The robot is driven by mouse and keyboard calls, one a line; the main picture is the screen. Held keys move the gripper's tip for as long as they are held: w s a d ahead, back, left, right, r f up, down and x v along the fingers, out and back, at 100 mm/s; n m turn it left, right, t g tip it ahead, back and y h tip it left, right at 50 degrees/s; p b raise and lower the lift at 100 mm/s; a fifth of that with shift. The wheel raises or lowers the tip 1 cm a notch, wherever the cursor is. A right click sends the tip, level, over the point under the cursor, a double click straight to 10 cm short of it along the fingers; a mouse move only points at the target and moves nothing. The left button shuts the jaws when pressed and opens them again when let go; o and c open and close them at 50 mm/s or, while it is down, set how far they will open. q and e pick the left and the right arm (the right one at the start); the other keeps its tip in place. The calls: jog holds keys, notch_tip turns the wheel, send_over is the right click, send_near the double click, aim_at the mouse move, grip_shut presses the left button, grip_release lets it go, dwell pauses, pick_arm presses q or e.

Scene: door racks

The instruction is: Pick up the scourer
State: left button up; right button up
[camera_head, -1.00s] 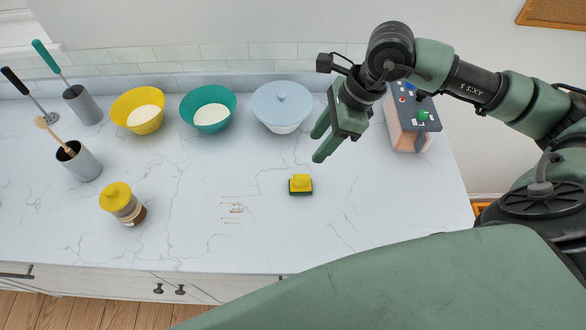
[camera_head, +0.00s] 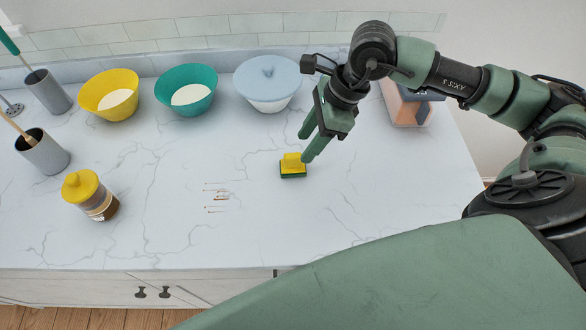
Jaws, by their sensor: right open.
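The scourer (camera_head: 292,170) is a small yellow sponge block with a green base and a raised yellow top. It lies on the white marbled counter, near the middle of the view. My right gripper (camera_head: 306,146) is open and empty, with its green fingers pointing down and left. The fingertips are just above and to the right of the scourer in the picture; I cannot tell the exact height gap. My left gripper is not in view.
A jar with a yellow lid (camera_head: 90,195) stands at left. A yellow bowl (camera_head: 109,95), a teal bowl (camera_head: 186,90) and a lidded blue bowl (camera_head: 267,84) line the back. Grey utensil holders (camera_head: 43,152) stand far left. Small sticks (camera_head: 217,197) lie left of the scourer. The counter's front is clear.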

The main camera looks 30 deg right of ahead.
aim_at(294, 155)
jog(key=p+x, duration=0.1)
jog(key=x, duration=0.1)
jog(key=p+x, duration=0.1)
jog(key=x, duration=0.1)
jog(key=p+x, duration=0.1)
jog(key=x, duration=0.1)
jog(key=shift+w+a, duration=0.15)
jog(key=shift+w, duration=0.3)
jog(key=shift+w+a+f, duration=0.1)
jog(key=shift+f, duration=0.5)
grip_shut()
